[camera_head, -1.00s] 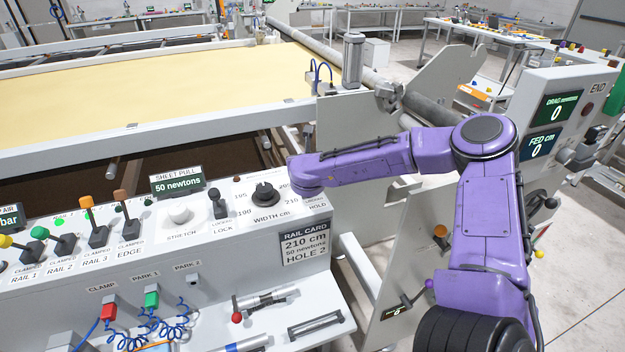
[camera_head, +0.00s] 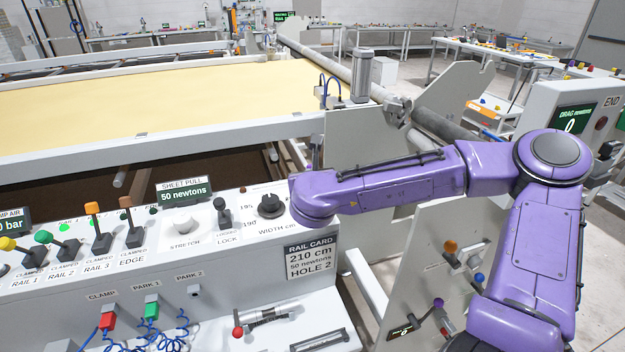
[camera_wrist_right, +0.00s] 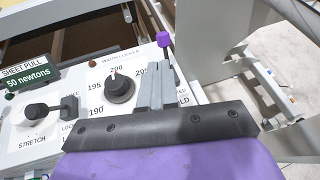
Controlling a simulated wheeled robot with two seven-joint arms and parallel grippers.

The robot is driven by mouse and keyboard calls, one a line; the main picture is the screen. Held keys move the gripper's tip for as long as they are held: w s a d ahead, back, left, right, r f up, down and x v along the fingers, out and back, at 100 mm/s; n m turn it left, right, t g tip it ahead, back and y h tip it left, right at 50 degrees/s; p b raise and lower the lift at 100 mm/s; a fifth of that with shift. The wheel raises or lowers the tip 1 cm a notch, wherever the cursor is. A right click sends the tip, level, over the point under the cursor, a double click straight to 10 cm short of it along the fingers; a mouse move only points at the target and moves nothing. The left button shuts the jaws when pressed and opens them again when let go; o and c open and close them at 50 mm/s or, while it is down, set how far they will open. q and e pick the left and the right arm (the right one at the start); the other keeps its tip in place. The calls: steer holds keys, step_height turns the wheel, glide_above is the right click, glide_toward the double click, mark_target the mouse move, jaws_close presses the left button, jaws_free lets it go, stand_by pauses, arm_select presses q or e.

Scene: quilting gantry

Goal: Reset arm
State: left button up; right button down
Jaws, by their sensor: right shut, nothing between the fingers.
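My right arm reaches in from the right in the head view, its purple wrist over the right end of the console (camera_head: 130,275). In the right wrist view, my right gripper (camera_wrist_right: 157,85) shows as two grey fingers together, with nothing between them. They are just right of the black width dial (camera_wrist_right: 119,88), over its printed panel; I cannot tell whether they touch it. The dial (camera_head: 270,205) also shows in the head view, left of my wrist, which hides the console's right end. The dial's pointer is near 200. My left gripper is not in view.
A purple-knobbed lever (camera_wrist_right: 163,40) stands close beyond the fingers. The stretch knob (camera_head: 183,222), lock lever (camera_head: 222,210) and several rail levers line the console to the left. A pale side plate (camera_head: 430,265) with knobs lies below my forearm. Yellow fabric (camera_head: 170,100) stretches behind.

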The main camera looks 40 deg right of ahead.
steer(key=shift+s+d+r, duration=0.1)
steer(key=shift+s, duration=0.15)
steer(key=shift+w, duration=0.1)
